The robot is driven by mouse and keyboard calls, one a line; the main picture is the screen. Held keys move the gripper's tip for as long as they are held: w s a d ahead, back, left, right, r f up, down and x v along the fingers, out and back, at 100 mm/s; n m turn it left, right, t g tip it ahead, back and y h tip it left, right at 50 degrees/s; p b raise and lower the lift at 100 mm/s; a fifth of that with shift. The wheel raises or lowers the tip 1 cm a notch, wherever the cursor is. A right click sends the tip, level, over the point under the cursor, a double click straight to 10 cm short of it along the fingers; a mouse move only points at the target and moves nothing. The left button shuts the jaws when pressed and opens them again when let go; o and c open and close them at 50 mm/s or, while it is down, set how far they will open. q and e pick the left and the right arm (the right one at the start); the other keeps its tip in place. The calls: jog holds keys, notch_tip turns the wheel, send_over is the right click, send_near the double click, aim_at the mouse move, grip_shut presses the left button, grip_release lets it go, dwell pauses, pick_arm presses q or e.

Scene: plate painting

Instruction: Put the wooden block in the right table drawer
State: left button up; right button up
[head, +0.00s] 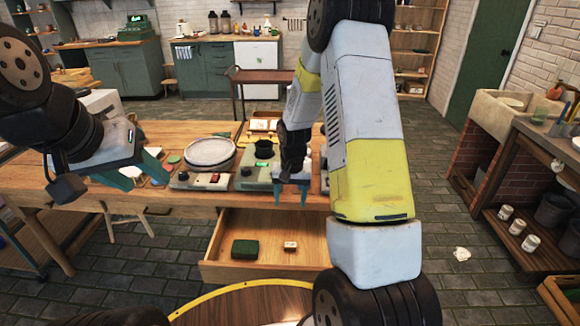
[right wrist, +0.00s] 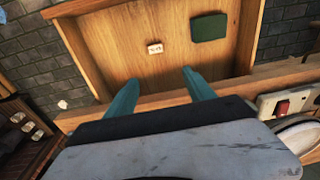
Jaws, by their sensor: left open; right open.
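The table drawer (head: 263,263) is pulled open under the wooden table (head: 190,196). A small pale block with dark marks on it (head: 290,245), looking like the wooden block, lies on the drawer floor. It also shows in the right wrist view (right wrist: 155,48). A dark green rectangular object (head: 245,247) lies to its left in the head view. My right gripper (head: 291,200) is open and empty, at the table's front edge above the drawer, apart from the block. My left gripper (head: 145,181) is open and empty over the left part of the table.
On the table are a round grey plate on a device (head: 210,153), a green device with a dark bowl (head: 262,165) and small coloured discs. A stool (head: 120,222) stands under the table at left. A sink bench (head: 500,115) is at right; the floor between is mostly clear.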

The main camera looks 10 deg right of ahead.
jog(key=s+r+t, duration=0.1)
jog(key=s+r, duration=0.2)
jog(key=r, duration=0.4)
jog(key=s+r+n+t+y, duration=0.1)
jog(key=s+r, duration=0.2)
jog(key=r, duration=0.5)
jog(key=s+r+t, duration=0.1)
jog(key=s+r, duration=0.2)
jog(key=r, duration=0.4)
jog(key=s+a+r+n+t, duration=0.1)
jog(key=s+r, duration=0.3)
jog(key=s, duration=0.3)
jog(key=s+a+r+n+t+y, duration=0.1)
jog(key=s+r, duration=0.3)
jog(key=s, duration=0.3)
jog(key=shift+s+r, duration=0.15)
jog(key=shift+s, duration=0.1)
jog(key=shift+a, duration=0.1)
